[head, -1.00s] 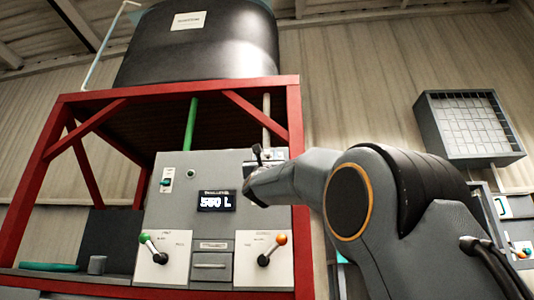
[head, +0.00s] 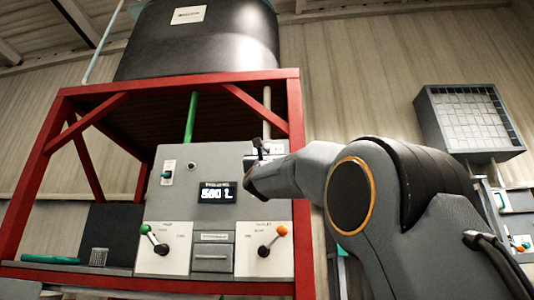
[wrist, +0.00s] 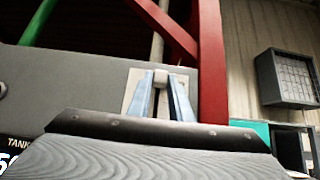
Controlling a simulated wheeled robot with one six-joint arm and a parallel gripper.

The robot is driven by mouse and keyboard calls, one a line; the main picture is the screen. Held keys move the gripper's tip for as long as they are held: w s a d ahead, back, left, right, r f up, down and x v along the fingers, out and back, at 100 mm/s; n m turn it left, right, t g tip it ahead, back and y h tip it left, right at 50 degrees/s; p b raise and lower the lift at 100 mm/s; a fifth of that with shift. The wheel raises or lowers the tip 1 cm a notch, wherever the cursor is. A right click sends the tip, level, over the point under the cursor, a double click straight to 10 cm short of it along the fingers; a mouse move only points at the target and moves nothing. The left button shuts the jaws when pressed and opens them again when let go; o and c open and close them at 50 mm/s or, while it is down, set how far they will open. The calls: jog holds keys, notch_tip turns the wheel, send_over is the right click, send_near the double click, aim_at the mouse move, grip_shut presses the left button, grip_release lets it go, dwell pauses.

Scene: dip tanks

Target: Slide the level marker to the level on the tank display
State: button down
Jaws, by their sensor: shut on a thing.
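The tank display (head: 217,193) sits on the grey control panel (head: 176,209); its blurred digits look like 580 L, but I cannot be sure of them. My gripper (head: 259,152) is at the panel's upper right corner. In the wrist view its two blue-grey fingers (wrist: 161,98) are shut on a small pale block, which I take as the level marker (wrist: 160,76). A pale plate (wrist: 133,92) shows behind the fingers. My wrist hides the lower part of the plate, and I cannot read any scale marks. The black tank (head: 200,50) stands above.
A green-knobbed lever (head: 154,240) and an orange-knobbed lever (head: 272,240) are low on the panel, with a small drawer (head: 212,258) between them. The red frame (head: 302,190) has a post close right of my gripper. A grey cup (head: 99,257) stands at left.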

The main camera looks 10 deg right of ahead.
notch_tip(320, 180, down, 3)
jog(key=b, duration=0.4)
jog(key=c, duration=1.6)
grip_release()
jog(key=b+v, duration=0.5)
jog(key=v, duration=0.2)
jog(key=shift+s+a+f, duration=0.1)
jog(key=shift+s+f, duration=0.2)
